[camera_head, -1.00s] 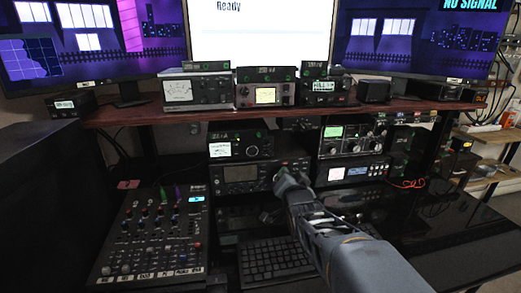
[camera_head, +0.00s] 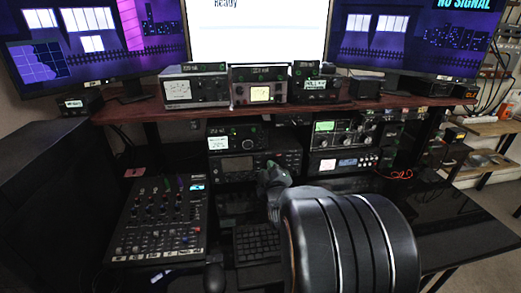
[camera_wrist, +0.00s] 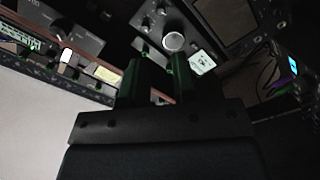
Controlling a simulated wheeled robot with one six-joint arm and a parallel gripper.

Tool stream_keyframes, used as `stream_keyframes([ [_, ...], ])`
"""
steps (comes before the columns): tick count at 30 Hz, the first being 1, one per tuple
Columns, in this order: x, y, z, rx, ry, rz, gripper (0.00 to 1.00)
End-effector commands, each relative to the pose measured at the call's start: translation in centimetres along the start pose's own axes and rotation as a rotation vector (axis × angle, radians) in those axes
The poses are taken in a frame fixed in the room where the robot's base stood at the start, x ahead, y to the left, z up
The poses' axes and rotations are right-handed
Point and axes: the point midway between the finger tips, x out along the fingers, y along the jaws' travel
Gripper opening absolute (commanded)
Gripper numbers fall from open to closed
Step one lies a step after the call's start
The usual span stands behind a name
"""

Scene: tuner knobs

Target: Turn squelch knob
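A small black radio unit (camera_head: 238,136) with a pale screen stands under the shelf. A round silver knob (camera_wrist: 173,41) on what looks like this unit shows large in the wrist view. Smaller knobs (camera_wrist: 143,53) sit beside it. I cannot read which knob is squelch. My gripper (camera_head: 270,172) is in front of and below the unit in the head view. In the wrist view my gripper (camera_wrist: 164,62) has its two dark fingers apart with an empty gap. The silver knob lies beyond the fingertips, and no contact shows.
A larger radio (camera_head: 235,168) with a grey display sits below the unit. A second stack of radios (camera_head: 342,135) stands to the right. A mixer (camera_head: 158,215) lies at left and a keyboard (camera_head: 257,243) below. The wooden shelf (camera_head: 208,110) with more devices overhangs.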

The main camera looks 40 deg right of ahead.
Motion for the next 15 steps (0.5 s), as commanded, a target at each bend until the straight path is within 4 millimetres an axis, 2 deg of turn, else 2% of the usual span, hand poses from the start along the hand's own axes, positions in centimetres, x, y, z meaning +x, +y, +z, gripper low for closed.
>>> stream_keyframes([
  [15, 9.2, -0.1, -0.1, 0.000, 0.001, -0.003, 0.26],
])
